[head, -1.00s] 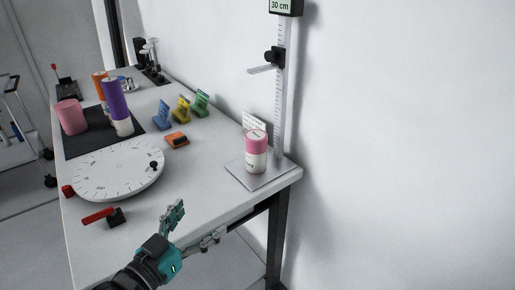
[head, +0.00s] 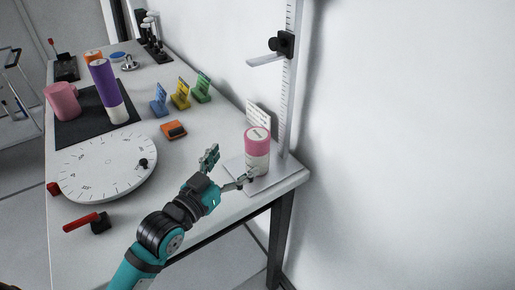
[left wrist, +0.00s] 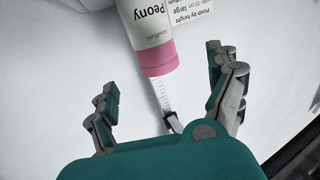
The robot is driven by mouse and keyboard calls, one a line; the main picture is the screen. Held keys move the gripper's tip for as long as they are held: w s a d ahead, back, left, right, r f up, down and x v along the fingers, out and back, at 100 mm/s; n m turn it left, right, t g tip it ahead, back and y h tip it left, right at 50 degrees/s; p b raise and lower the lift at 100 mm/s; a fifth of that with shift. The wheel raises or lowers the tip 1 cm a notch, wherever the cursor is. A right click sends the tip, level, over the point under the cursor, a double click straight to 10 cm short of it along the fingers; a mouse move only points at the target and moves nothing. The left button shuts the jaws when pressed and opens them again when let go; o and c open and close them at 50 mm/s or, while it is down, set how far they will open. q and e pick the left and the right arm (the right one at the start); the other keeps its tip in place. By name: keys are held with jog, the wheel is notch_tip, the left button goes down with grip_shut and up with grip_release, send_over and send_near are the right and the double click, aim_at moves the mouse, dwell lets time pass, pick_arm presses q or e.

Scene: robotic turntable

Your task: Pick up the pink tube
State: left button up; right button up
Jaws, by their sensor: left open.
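A pink-topped tube (head: 257,150) with a white lower part stands upright on the metal base plate of the height gauge. In the left wrist view the tube (left wrist: 146,30) shows the word "Peony" and its pink end points toward my palm. My left gripper (head: 229,166) is open and empty, with its fingers just left of and in front of the tube. In the left wrist view the tube lies ahead, between the directions of the two spread fingers. Another, wider pink cylinder (head: 62,101) is on the dark mat at the left. My right gripper is out of view.
The gauge's post (head: 290,95) with its sliding arm rises behind the tube, beside a small card (head: 259,113). A white dial turntable (head: 105,168), a red-handled tool (head: 82,222), an orange block (head: 173,130) and a purple tube (head: 104,82) are farther left. The white wall is close on the right.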

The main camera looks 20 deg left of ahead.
aim_at(248, 148)
pick_arm(q)
jog(key=x, duration=0.5)
jog(key=shift+w+p, duration=0.1)
jog(key=shift+p, duration=0.25)
jog(key=x, duration=0.3)
jog(key=p+x, duration=0.1)
jog(key=shift+w+d+f, duration=0.3)
jog(key=shift+d+f, duration=0.05)
jog(key=c, duration=1.3)
jog(key=shift+a, duration=0.1)
jog(key=shift+c, duration=0.6)
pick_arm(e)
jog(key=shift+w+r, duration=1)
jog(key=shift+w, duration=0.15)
pick_arm(q)
jog(key=shift+r, duration=0.1)
